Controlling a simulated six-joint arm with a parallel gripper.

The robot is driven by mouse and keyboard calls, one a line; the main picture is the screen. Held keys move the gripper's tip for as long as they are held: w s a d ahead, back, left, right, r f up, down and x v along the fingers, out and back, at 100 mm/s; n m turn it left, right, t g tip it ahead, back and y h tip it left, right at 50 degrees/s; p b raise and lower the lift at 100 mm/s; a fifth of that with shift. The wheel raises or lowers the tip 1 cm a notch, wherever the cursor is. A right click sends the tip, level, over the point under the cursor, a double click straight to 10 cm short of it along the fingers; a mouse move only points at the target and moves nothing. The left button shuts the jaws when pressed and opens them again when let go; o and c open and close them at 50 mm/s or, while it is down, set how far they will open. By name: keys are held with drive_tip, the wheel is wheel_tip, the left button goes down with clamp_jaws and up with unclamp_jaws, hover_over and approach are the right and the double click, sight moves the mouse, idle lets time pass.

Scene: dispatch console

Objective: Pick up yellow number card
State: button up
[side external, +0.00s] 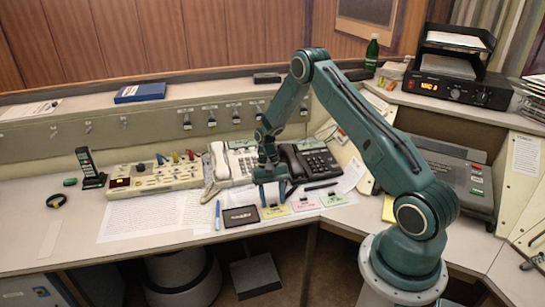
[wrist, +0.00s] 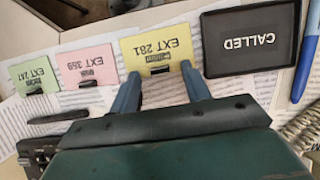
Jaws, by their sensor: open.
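The yellow number card (wrist: 158,45), marked EXT 281, has a black clip at its edge in the wrist view. It also shows near the desk's front edge in the side view (side external: 276,212). My gripper (wrist: 160,74) is open and empty, with its two blue fingers apart and pointing at the card, their tips near its clip edge. In the side view my gripper (side external: 271,198) is low, just behind the card. I cannot tell whether the fingertips touch it.
A pink card (side external: 306,204) and a green card (side external: 333,199) are to the right of the yellow one. A black CALLED tray (side external: 241,216) is close on its left, with a blue pen (side external: 217,214) beyond. Phones (side external: 312,160) stand behind my gripper. Printed sheets cover the desk.

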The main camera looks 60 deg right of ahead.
clamp_jaws()
drive_tip(key=shift+r, duration=0.1)
idle(0.3)
wheel_tip(320, 180, up, 20)
idle(0.8)
idle(0.4)
